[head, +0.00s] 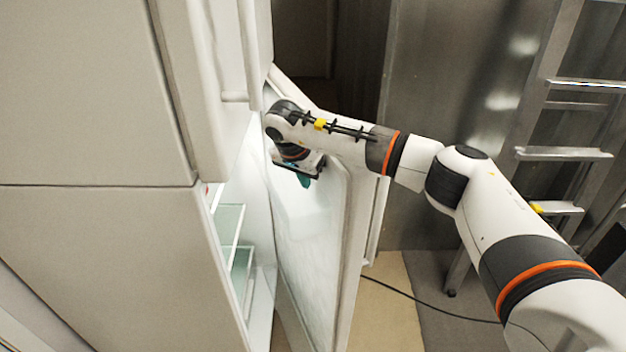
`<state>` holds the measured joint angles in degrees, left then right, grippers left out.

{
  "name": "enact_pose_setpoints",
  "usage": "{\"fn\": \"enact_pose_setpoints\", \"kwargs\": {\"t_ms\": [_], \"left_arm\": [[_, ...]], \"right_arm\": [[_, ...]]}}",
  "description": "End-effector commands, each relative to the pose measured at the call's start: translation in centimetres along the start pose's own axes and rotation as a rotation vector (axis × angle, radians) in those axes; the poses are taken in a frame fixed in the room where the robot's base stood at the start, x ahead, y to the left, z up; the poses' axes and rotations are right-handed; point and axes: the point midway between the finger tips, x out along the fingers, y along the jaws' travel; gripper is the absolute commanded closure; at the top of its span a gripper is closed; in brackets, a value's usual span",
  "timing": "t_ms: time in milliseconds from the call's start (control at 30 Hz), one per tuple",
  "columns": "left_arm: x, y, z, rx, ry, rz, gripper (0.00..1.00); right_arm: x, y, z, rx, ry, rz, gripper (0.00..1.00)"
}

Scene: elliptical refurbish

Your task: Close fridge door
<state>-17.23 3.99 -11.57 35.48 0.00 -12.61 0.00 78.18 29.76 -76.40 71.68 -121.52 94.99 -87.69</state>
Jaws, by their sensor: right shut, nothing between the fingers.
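The fridge door (315,245) stands open, swung out to the right of the fridge body, with its pale inner face showing. The fridge interior (242,255) shows through the gap, with glass shelves. My right arm reaches in from the lower right and crosses over the top of the door. My right gripper (303,178) is shut and empty, at the inner side of the door near its upper part. Its fingertips are small and partly hidden, and I cannot tell whether they touch the door. My left gripper is not in view.
White cabinet fronts (90,95) fill the left side. A metal ladder (560,150) stands at the right against a grey metal panel (450,70). A black cable (425,301) runs across the floor, right of the door.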

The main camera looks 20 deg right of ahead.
Motion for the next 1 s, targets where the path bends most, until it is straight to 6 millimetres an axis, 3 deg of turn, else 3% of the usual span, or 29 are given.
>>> {"fn": "enact_pose_setpoints", "kwargs": {"t_ms": [567,667,1000], "left_arm": [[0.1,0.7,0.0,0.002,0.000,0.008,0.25],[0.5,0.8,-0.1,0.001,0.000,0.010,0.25],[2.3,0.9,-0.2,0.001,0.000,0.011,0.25]], "right_arm": [[-0.2,0.4,-0.3,-0.001,0.000,0.002,1.00],[-1.0,0.4,-0.3,-0.001,-0.001,0.003,1.00],[-6.3,0.4,-0.2,0.000,0.000,0.003,1.00]]}}
